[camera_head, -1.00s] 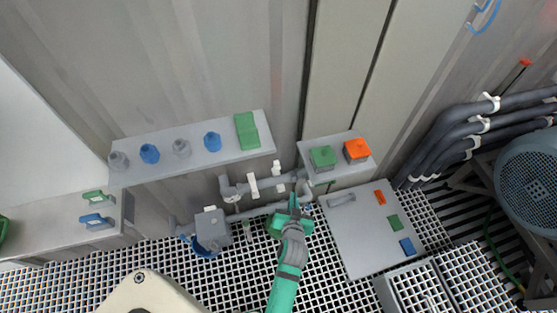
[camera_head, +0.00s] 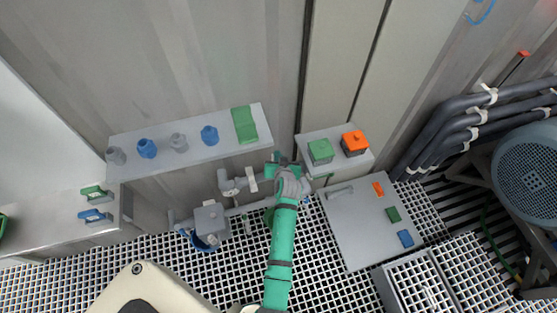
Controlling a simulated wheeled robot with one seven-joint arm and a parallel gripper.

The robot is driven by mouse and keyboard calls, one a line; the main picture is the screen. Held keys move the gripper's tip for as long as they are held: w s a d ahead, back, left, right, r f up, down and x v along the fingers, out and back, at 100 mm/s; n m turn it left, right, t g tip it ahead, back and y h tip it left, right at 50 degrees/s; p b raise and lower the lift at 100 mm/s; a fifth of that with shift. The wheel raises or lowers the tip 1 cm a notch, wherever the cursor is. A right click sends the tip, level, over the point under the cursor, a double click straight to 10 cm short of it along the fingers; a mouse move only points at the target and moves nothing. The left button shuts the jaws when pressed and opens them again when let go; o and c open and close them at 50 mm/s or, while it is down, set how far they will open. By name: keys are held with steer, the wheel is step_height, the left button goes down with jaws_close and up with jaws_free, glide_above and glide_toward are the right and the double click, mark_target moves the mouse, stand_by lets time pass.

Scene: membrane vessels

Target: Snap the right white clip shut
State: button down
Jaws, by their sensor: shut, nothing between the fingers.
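A grey pipe (camera_head: 238,186) runs along the wall below the long shelf. One white clip (camera_head: 252,181) sits on this pipe, left of my arm. The right white clip is hidden behind my gripper and wrist, so I cannot tell whether it is open or closed. My gripper (camera_head: 279,159) is shut and empty. It is at the right part of the pipe, over the place of the right clip. I cannot tell whether it touches the clip.
A long shelf (camera_head: 165,165) with blue and grey fittings and a green block (camera_head: 244,125) is above left. A small shelf (camera_head: 337,175) with a green box (camera_head: 320,152) and an orange box (camera_head: 353,143) is close on the right. A grey panel (camera_head: 365,235) lies below it.

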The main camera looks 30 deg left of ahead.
steer(key=shift+x, duration=1.4)
steer(key=shift+s+a, duration=0.1)
steer(key=shift+a, duration=0.05)
steer(key=shift+s+d, duration=0.2)
steer(key=shift+d, duration=0.15)
